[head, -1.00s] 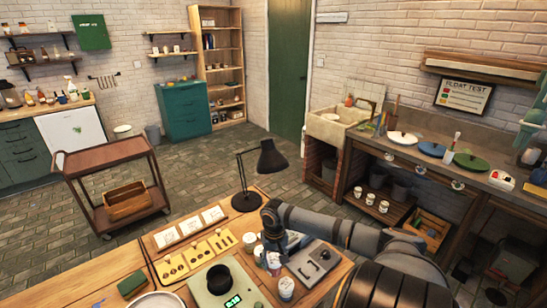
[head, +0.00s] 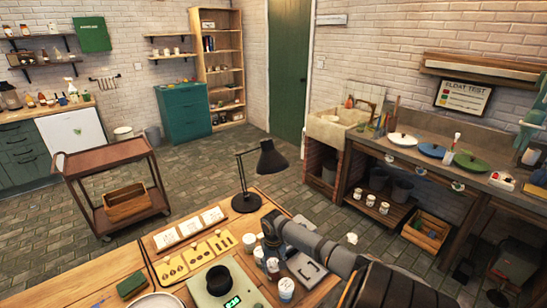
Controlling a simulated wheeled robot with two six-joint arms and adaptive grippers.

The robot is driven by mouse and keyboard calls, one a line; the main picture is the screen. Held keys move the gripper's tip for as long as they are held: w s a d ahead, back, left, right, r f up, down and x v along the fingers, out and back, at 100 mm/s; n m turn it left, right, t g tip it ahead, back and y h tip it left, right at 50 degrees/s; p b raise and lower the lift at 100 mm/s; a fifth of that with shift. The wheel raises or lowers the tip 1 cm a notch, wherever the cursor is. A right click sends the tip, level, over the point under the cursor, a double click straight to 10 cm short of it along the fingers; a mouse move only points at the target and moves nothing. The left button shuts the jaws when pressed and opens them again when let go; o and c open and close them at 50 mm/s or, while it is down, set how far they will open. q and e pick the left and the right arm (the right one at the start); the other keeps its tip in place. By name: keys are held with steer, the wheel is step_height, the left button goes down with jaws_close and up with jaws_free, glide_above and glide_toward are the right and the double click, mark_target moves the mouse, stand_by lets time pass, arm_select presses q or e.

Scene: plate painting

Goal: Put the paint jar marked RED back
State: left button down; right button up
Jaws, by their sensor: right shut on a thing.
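My right arm reaches in from the lower right, and its gripper (head: 270,246) points down over the near worktable among several small white paint jars. The gripper is shut on what appears to be a jar (head: 272,265); its fingers are largely hidden by the arm. Another white jar (head: 249,242) stands just left of the gripper, and a larger jar (head: 286,289) with a blue mark stands nearer the front. No jar label is readable, so I cannot tell which is marked RED. My left gripper is not in view.
A black desk lamp (head: 267,160) stands just behind my right gripper. Several white jars (head: 370,200) sit on the low shelf under the counter.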

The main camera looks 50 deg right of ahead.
mark_target(274, 264)
steer(key=o, duration=1.3)
steer(key=shift+f, duration=0.1)
steer(key=shift+o, duration=0.2)
step_height(274, 264, up, 12)
